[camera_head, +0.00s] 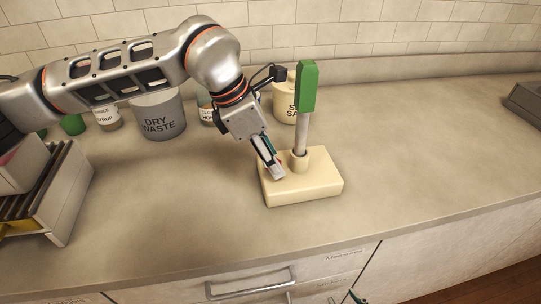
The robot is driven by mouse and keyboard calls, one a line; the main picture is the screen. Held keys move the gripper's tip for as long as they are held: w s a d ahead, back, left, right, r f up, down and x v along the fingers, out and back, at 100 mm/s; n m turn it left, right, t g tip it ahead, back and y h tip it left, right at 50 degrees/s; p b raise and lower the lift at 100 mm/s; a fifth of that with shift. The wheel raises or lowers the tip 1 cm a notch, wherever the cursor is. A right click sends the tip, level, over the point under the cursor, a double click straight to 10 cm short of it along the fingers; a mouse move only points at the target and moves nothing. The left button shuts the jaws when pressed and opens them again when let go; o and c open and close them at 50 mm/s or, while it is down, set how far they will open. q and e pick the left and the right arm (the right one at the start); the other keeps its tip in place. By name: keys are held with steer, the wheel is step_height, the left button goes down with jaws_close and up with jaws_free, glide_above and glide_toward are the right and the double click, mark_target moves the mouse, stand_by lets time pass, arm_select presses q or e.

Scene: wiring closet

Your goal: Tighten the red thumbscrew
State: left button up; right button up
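A cream block (322,187) lies on the counter with a round collar (300,163) on its top. A grey shaft (301,133) with a green handle (307,87) stands upright in the collar. I see no red thumbscrew; the side of the collar toward my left gripper may be partly hidden by it. My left gripper (276,172) points down at the block's left part, just left of the collar. I cannot tell whether its fingers touch the block or hold anything. Only a small dark green tip, apparently of my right gripper (356,297), shows at the bottom edge.
A grey DRY WASTE bin (159,118), several labelled jars and a cream canister (285,108) stand along the back wall. A grey tray unit (62,200) is at the left, a dark grey object (524,101) at the far right. The counter right of the block is clear.

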arm_select(q)
steer(key=v, duration=1.2)
stand_by(0.3)
